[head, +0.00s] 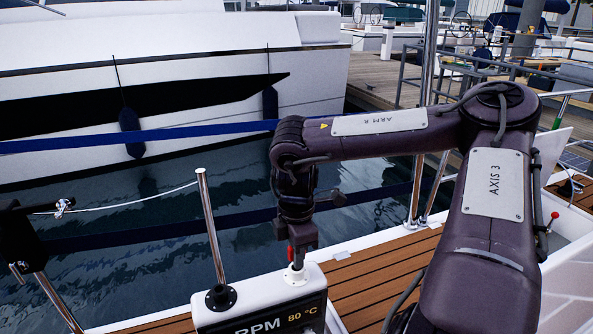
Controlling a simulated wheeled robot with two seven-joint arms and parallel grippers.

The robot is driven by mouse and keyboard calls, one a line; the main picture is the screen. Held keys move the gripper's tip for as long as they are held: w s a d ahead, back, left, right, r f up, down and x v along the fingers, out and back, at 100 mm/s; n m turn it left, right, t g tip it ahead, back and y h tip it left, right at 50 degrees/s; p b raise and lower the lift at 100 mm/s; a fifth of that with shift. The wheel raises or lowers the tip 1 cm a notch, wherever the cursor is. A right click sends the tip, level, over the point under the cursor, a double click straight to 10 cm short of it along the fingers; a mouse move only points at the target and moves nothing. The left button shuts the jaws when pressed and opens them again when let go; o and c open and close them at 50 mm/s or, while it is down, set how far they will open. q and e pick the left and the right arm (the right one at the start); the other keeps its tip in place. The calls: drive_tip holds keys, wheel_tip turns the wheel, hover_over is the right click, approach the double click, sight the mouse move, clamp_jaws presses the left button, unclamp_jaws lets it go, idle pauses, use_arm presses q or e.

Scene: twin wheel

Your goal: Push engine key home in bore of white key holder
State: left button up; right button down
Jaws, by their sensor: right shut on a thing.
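The engine key (291,253) shows as a small red piece at the tip of my right gripper (302,246). The gripper points down and is shut on the key. Directly below is the white key holder (296,275), a small white piece on top of the white console (250,297). The key's lower end meets or hangs just over the holder; I cannot tell how deep it sits in the bore. The bore is hidden. My left gripper is not in view.
A chrome lever (211,232) with a black base rises from the console, left of the gripper. A display reading RPM and 80 °C (270,323) is on the console front. Teak deck (378,275) lies to the right. Chrome posts and a blue strap (140,137) stand beyond.

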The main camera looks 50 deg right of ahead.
drive_tip(key=shift+f+b, duration=0.35)
drive_tip(key=shift+f, duration=0.25)
drive_tip(key=c, duration=1.3)
unclamp_jaws()
wheel_tip(320, 180, up, 8)
drive_tip(key=shift+f, duration=0.1)
